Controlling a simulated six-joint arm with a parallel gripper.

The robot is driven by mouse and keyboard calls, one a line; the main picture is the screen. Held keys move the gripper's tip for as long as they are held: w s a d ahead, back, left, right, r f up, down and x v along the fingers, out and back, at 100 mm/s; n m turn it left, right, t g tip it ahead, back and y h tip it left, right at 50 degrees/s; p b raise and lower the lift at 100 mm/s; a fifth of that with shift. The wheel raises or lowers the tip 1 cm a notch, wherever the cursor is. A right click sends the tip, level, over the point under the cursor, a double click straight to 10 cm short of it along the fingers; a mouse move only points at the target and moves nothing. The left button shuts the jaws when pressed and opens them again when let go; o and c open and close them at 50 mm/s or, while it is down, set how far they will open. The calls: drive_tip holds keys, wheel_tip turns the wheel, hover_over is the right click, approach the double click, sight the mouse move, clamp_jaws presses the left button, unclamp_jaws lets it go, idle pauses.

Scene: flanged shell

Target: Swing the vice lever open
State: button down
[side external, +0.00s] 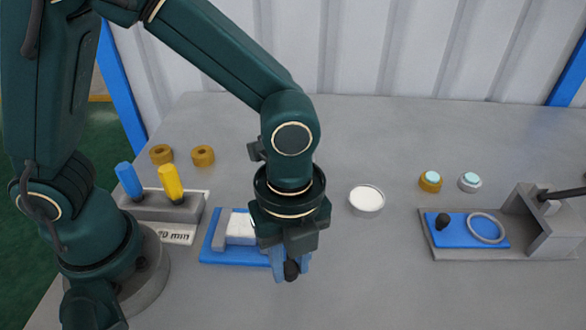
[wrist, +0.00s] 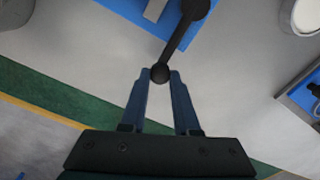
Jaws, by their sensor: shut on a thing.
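The vice is a blue base plate (side external: 215,250) with pale grey blocks (side external: 240,228) on it, left of centre in the side view. Its right part is hidden behind my gripper. The blue plate also shows at the top of the wrist view (wrist: 208,38). The vice lever (wrist: 179,43) is a dark rod running from a round dark pivot (wrist: 196,8) to a black ball knob (wrist: 160,73). My gripper (side external: 291,268) points down with its blue fingers shut on this knob, which shows between the fingertips in the side view.
A holder (side external: 165,207) with blue and yellow handles stands left of the vice, with two brass rings (side external: 203,156) behind. A white round dish (side external: 367,200) is right of my arm. A grey fixture (side external: 545,220) with a blue plate stands far right. The front table is clear.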

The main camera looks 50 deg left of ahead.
sight(287, 268)
drive_tip(key=shift+s+a+m, duration=0.15)
drive_tip(key=shift+s+m, duration=0.05)
drive_tip(key=shift+m, duration=0.1)
drive_tip(key=c, duration=0.6)
unclamp_jaws()
drive_tip(key=shift+c, duration=0.2)
drive_tip(key=shift+r, duration=0.15)
drive_tip(key=shift+r, duration=2.45)
